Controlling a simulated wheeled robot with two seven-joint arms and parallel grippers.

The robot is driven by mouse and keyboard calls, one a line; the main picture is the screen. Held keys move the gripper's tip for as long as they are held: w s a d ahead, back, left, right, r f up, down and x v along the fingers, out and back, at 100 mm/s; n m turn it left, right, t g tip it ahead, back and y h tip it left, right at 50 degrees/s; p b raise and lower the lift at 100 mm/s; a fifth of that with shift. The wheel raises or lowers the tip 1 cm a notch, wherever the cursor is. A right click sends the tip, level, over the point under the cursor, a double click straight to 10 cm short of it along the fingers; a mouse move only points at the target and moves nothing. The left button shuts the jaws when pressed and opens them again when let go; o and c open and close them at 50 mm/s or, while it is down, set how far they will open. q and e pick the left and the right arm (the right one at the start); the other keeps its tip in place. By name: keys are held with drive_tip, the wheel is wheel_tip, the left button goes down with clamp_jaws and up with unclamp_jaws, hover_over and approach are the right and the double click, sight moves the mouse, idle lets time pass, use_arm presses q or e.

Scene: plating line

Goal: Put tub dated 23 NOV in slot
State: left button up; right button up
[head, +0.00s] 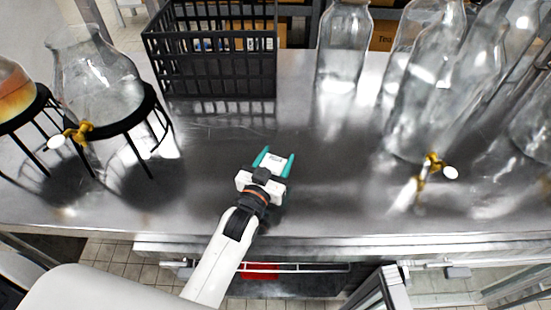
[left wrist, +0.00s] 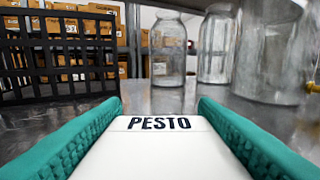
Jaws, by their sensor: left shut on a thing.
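My left gripper (head: 274,160) is over the middle of the steel counter, its teal fingers shut on a white tub. In the left wrist view the tub (left wrist: 160,155) fills the space between the fingers, and its top strip reads "PESTO". No date shows on the visible faces. In the head view only a small pale part of the tub shows between the fingers. I cannot tell whether it touches the counter. No slot can be made out. My right gripper is not in view.
A black lattice crate (head: 210,68) stands at the back left. Glass dispensers on black stands (head: 95,75) are at the left. A glass bottle (head: 343,50) and several large glass vessels (head: 430,90) stand at the back and right. The middle counter (head: 330,150) is clear.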

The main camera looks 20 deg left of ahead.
use_arm(q)
drive_tip(key=shift+f, duration=0.1)
drive_tip(key=o, duration=1.1)
